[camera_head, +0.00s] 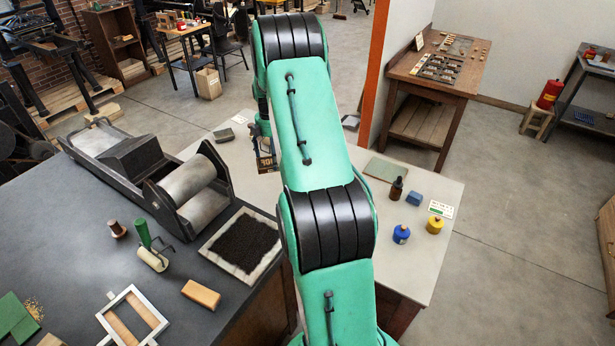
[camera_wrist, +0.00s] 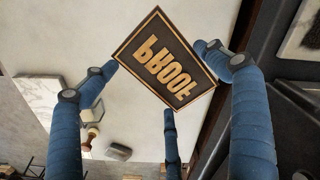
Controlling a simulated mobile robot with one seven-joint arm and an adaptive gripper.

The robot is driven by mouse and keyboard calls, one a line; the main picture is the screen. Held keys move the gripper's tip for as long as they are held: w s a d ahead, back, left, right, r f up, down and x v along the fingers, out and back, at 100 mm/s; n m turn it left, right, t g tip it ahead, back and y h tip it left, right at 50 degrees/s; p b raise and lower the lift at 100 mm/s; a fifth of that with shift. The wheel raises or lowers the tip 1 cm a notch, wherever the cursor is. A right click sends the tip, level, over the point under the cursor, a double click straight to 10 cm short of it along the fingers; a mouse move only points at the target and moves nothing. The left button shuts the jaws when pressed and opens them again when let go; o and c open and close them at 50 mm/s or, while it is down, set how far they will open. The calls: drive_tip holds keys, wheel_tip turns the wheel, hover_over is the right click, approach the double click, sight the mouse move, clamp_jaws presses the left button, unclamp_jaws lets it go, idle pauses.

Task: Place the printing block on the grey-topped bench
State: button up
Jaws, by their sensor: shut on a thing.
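The printing block (camera_wrist: 165,60) is a dark plate with tan raised mirrored letters and a tan border. In the wrist view it sits between the blue fingers of my gripper (camera_wrist: 160,75), which is shut on it. In the head view a sliver of the block (camera_head: 265,161) shows left of my green arm, which hides most of the gripper. I cannot tell the height of the gap.
A dark-topped bench (camera_head: 75,225) with a roller press (camera_head: 190,190) and ink tray (camera_head: 243,243) adjoins left.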

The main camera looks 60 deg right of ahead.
hover_over(275, 183)
drive_tip(key=s+a, duration=0.3)
drive_tip(key=shift+w+d+f, duration=0.1)
drive_tip(key=shift+w+f, duration=0.05)
drive_tip(key=shift+f, duration=1.05)
drive_tip(key=shift+w+f, duration=0.1)
drive_tip(key=shift+f, duration=1.05)
drive_tip(key=shift+f+b, duration=0.55)
drive_tip(key=shift+f, duration=2.55)
drive_tip(key=shift+f+b, duration=0.35)
drive_tip(key=shift+f, duration=1.55)
drive_tip(key=o, duration=1.3)
drive_tip(key=shift+f, duration=0.1)
